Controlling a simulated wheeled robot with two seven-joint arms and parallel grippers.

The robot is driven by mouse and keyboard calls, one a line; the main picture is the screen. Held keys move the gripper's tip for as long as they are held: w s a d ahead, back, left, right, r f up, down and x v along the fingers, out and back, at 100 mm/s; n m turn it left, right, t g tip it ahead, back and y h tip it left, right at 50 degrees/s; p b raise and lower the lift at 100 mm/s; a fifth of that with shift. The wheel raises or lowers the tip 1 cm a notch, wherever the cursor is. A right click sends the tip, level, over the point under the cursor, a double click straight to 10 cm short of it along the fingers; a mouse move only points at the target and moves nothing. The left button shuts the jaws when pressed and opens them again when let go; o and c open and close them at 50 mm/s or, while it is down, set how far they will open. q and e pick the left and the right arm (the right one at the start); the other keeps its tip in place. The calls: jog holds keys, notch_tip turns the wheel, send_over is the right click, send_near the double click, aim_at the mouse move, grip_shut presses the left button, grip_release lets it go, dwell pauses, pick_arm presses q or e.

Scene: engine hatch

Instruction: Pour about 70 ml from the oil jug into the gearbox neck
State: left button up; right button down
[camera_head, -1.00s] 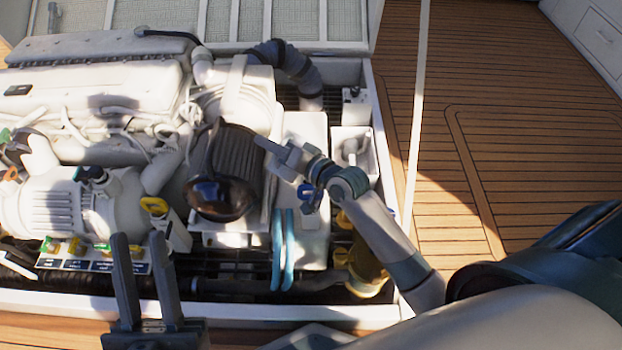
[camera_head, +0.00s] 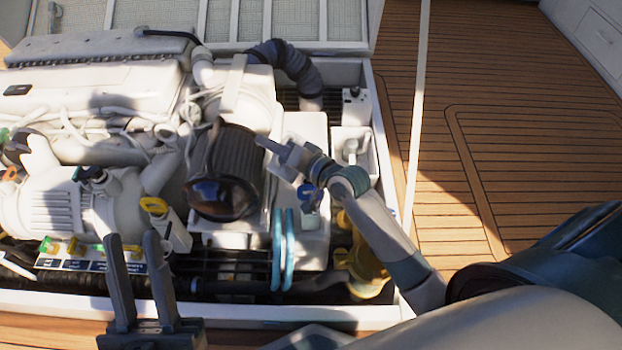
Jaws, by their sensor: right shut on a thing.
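A dark, ribbed vessel (camera_head: 234,153) with a glossy brown lower end, which looks like the oil jug, is above the middle of the engine. It appears tilted, and no stream of oil can be made out. My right gripper (camera_head: 268,148) is shut at the vessel's right side; its hold is partly hidden. My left gripper (camera_head: 132,238) is open and empty, its two fingers pointing up at the front edge of the hatch. I cannot pick out the gearbox neck with certainty; the vessel and my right arm cover part of that area.
The white engine (camera_head: 85,90) fills the left of the hatch. A yellow-ringed part (camera_head: 153,205), blue hoses (camera_head: 284,250) and a brass-coloured fitting (camera_head: 368,265) stand near the front. A black corrugated hose (camera_head: 290,62) is behind. Open wooden deck (camera_head: 540,130) lies to the right.

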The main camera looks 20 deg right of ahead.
pick_arm(q)
jog(key=shift+w+a+r, duration=0.1)
jog(key=shift+r, duration=0.2)
dwell(0.7)
jog(key=shift+a, duration=0.1)
pick_arm(e)
jog(key=shift+d, duration=0.2)
dwell(0.4)
